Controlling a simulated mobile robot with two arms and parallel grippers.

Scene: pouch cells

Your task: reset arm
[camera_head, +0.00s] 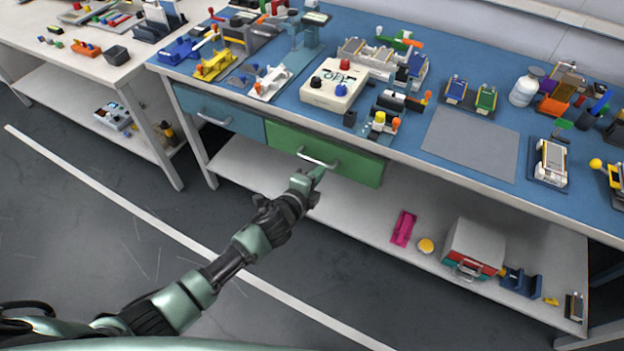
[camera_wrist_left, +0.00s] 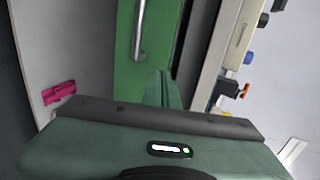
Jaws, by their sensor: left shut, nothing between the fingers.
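My left gripper (camera_head: 317,174) is shut and empty, at the end of my arm in the head view. Its closed fingers (camera_wrist_left: 163,88) show in the wrist view, pointing at the green drawer (camera_head: 350,167). The drawer's silver handle (camera_head: 318,160) lies just beyond the fingertips in the head view. In the wrist view the handle (camera_wrist_left: 140,35) is up and to the left of the fingers, and not between them. I cannot tell whether the fingertips touch the drawer front. The drawer looks shut or nearly so. My right gripper is not in view.
A blue drawer (camera_head: 222,115) is left of the green one. The blue bench top (camera_head: 420,75) above carries several devices, including a button box (camera_head: 336,84). The lower shelf (camera_head: 370,222) holds a magenta part (camera_head: 403,228) and a box (camera_head: 473,249). The floor in front is clear.

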